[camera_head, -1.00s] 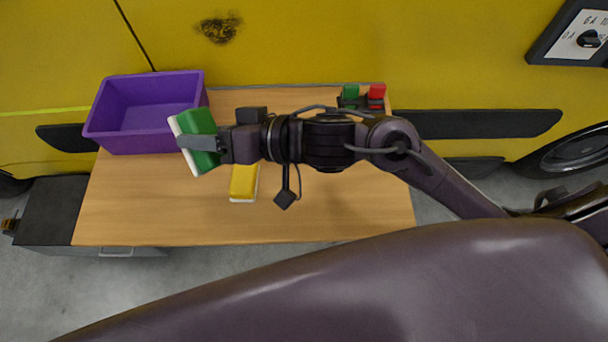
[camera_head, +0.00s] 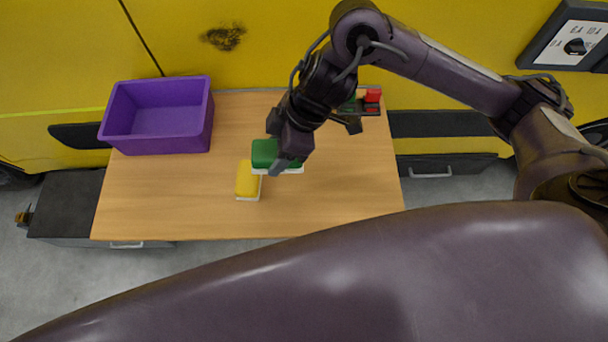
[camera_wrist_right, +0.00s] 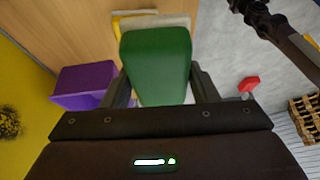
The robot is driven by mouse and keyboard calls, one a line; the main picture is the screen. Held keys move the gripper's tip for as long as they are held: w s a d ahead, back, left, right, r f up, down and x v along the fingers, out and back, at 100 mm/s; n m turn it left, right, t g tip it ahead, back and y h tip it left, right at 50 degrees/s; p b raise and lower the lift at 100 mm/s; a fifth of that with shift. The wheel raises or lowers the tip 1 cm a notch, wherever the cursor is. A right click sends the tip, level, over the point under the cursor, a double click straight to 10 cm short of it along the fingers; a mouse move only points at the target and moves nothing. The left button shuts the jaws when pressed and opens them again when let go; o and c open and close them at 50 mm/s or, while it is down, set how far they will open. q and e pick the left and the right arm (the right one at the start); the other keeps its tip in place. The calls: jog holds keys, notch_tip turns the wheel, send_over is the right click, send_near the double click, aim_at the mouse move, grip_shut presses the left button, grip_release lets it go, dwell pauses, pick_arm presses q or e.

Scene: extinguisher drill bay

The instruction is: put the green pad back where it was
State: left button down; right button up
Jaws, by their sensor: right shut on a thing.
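The green pad (camera_head: 265,152), with a white underside, is held in my right gripper (camera_head: 280,150). In the right wrist view the green pad (camera_wrist_right: 157,62) fills the space between the two fingers (camera_wrist_right: 160,92). The pad appears to be above the wooden table, near the yellow pad (camera_head: 247,180). The yellow pad lies on the table, just left of the green one in the head view. In the right wrist view it is partly hidden behind the green pad. My left gripper is not in view.
A purple bin (camera_head: 158,118) stands at the table's back left. A dark rack with red and green blocks (camera_head: 372,97) sits at the back right, partly behind my arm. The wooden table (camera_head: 170,205) is bare at front left and at right. A yellow vehicle stands behind.

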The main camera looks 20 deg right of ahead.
jog(key=w+d+r, duration=0.1)
jog(key=w+d, duration=0.1)
jog(key=d, duration=0.4)
jog(key=shift+t+h, duration=0.3)
jog(key=shift+h, duration=0.1)
notch_tip(320, 180, down, 14)
jog(key=shift+a+f+b, duration=0.1)
jog(key=shift+f+b, duration=0.05)
jog(key=shift+b, duration=0.35)
jog(key=shift+f, duration=2.65)
jog(key=o, duration=0.9)
jog(key=v, duration=1.2)
